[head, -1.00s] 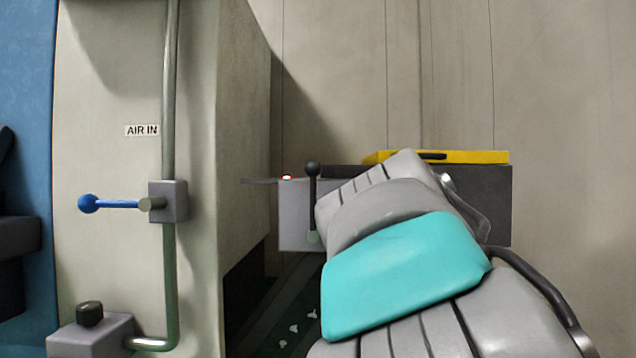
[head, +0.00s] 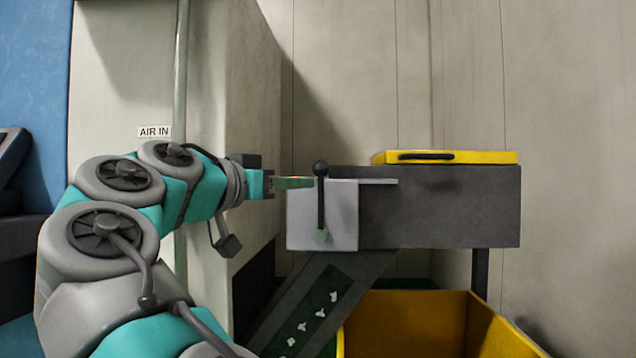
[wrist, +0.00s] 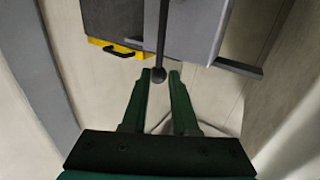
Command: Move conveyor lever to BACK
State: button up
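The conveyor lever (head: 321,200) is a dark rod with a black ball knob, standing upright on the front of a light grey box (head: 343,225). Its pivot is at the bottom of the rod. My gripper (head: 308,182) comes in from the left, with its fingertips at the lever just below the knob. In the wrist view, my gripper (wrist: 160,76) has its two dark green fingers apart, and the knob (wrist: 159,75) shows between their tips with small gaps at the sides. I cannot tell how deep the lever sits between them. No BACK marking is readable.
A sloped conveyor (head: 335,285) with several pale bits runs below the box. A yellow bin (head: 400,325) stands at lower right. A dark grey tank (head: 440,210) with a yellow case (head: 445,157) on top is behind. A tall beige cabinet (head: 240,120) stands left.

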aim_at(319, 182)
jog(key=x, duration=0.7)
jog(key=shift+w+d+p, duration=0.1)
jog(key=shift+d+p, duration=0.05)
jog(key=shift+p, duration=0.15)
jog(key=shift+c, duration=0.3)
grip_shut()
dwell(0.7)
